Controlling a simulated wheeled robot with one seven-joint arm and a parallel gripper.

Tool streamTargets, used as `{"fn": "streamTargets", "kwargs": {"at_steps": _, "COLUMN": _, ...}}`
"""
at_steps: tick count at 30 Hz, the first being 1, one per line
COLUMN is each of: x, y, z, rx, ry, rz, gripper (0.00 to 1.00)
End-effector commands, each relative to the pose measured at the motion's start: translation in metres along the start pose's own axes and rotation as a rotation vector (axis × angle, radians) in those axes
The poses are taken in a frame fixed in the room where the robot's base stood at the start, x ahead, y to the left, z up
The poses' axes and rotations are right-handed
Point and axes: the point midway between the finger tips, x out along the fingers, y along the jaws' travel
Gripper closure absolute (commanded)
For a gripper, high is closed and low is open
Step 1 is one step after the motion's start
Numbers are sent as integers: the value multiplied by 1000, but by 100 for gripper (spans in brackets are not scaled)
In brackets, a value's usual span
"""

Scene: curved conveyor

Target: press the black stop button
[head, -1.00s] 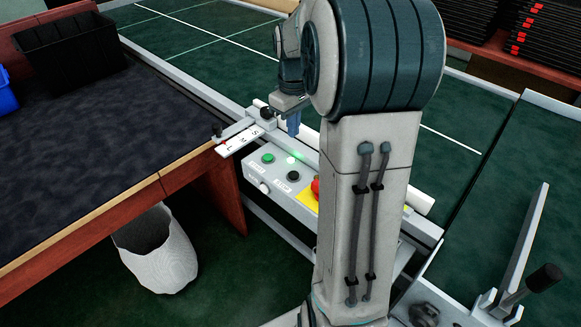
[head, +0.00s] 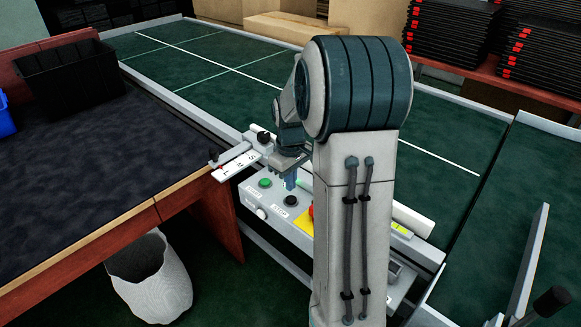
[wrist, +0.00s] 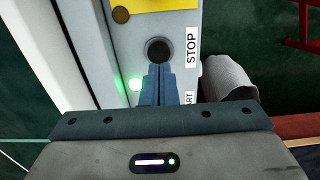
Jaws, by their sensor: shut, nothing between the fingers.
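The black stop button (head: 291,201) is on the grey control box (head: 275,215), beside a STOP label. In the wrist view the round black button (wrist: 158,50) lies just beyond the fingertips. My gripper (wrist: 159,70) is shut and empty, its blue fingers together and pointing at the button. In the head view my gripper (head: 291,186) hangs just above the button, close to it. I cannot tell whether the tips touch it. My arm hides part of the box's right side.
A green start button (head: 265,183) is left of the stop button. A red button on a yellow plate (head: 311,212) is to its right, partly hidden by my arm. A white bin (head: 150,285) stands on the floor, and the dark-topped table (head: 90,180) is at left.

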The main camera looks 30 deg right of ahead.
Motion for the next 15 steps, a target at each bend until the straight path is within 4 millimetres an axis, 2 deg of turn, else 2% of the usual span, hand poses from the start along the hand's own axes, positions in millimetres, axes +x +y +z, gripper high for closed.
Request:
{"fn": "streamTargets", "kwargs": {"at_steps": 1, "x": 11, "y": 0, "z": 0, "rx": 0, "ry": -2, "rz": -2, "gripper": 100}}
{"fn": "streamTargets", "kwargs": {"at_steps": 6, "x": 31, "y": 0, "z": 0, "rx": -1, "ry": -2, "rz": -1, "gripper": 100}}
{"fn": "streamTargets", "kwargs": {"at_steps": 15, "x": 39, "y": 0, "z": 0, "rx": -1, "ry": 0, "rz": 1, "gripper": 100}}
